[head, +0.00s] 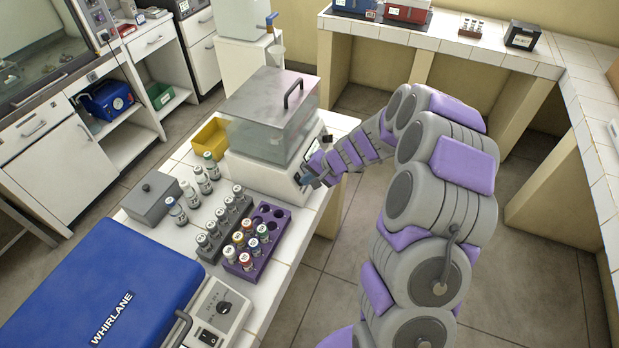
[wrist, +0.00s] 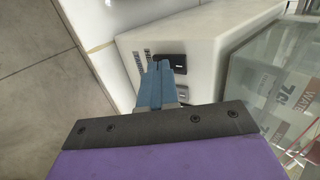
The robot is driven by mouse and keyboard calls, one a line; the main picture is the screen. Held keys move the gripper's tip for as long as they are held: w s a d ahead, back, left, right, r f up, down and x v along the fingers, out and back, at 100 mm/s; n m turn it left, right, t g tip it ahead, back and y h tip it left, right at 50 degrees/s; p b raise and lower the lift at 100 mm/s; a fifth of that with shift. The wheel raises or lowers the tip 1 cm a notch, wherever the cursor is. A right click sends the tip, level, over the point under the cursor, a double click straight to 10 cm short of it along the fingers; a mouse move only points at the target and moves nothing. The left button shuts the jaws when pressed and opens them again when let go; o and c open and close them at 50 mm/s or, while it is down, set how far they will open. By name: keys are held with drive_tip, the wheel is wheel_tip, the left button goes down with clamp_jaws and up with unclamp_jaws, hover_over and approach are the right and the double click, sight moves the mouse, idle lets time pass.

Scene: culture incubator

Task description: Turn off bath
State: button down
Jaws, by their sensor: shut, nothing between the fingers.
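The bath (head: 270,125) is a white box with a clear tank and a grey lid with a dark handle, standing at the far end of the tiled bench. Its white front panel shows in the wrist view (wrist: 215,45), with a black switch (wrist: 172,62) and a small grey part below it. My gripper (head: 308,180) is at the bath's front panel. In the wrist view its blue fingers (wrist: 158,82) are together and empty, with their tips at the left side of the black switch. I cannot tell whether they touch it. The switch's position is unclear.
A yellow bin (head: 210,138), a grey box (head: 152,198) and a blue Whirlane machine (head: 105,285) share the bench. The floor right of the bench is clear.

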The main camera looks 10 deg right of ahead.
drive_tip(key=shift+f, duration=0.1)
drive_tip(key=f+t+y+b, duration=0.1)
drive_tip(key=b, duration=0.3)
drive_tip(key=shift+s, duration=0.15)
drive_tip(key=shift+s+a, duration=0.1)
drive_tip(key=shift+r, duration=0.1)
idle(0.3)
drive_tip(key=shift+w+a+r+p, duration=0.15)
drive_tip(key=shift+w+r+p, duration=0.1)
drive_tip(key=shift+r+p, duration=0.4)
